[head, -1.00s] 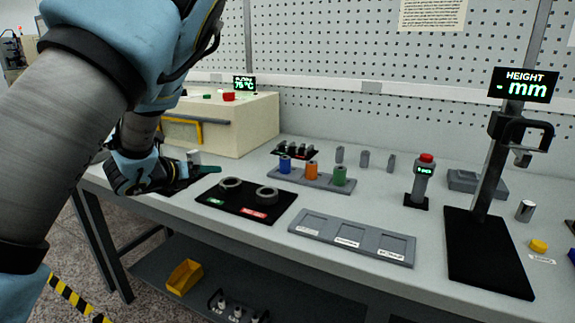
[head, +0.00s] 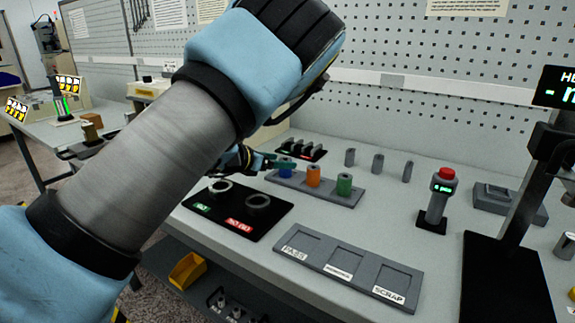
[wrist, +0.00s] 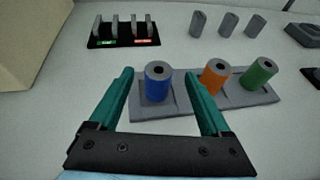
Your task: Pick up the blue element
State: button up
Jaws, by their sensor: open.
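The blue element (wrist: 158,84) is a short upright cylinder with a grey top and a dark hole. It stands in the left slot of a grey tray (wrist: 178,109), beside an orange element (wrist: 214,77) and a green element (wrist: 258,76). My gripper (wrist: 164,76) is open, its teal fingers on either side of the blue element in the wrist view. I cannot tell whether they touch it. In the head view, the blue element (head: 285,168) is partly covered by my gripper (head: 270,160).
A black rack (wrist: 122,36) with grey upright pieces stands behind the tray. Several grey blocks (wrist: 228,24) stand behind to the right. A black mat (head: 270,217) with two rings lies in front. A sorting tray (head: 336,272) and a red-topped device (head: 437,200) are to the right.

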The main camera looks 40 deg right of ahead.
jog(key=shift+f+p+x, duration=0.15)
jog(key=shift+p+x, duration=0.5)
jog(key=shift+x, duration=0.95)
jog(key=shift+f+p+x, duration=0.15)
jog(key=shift+p+x, duration=0.45)
jog(key=shift+x, duration=1.05)
jog(key=shift+w+a, duration=0.1)
jog(key=shift+a, duration=0.05)
jog(key=shift+c, duration=0.3)
grip_shut()
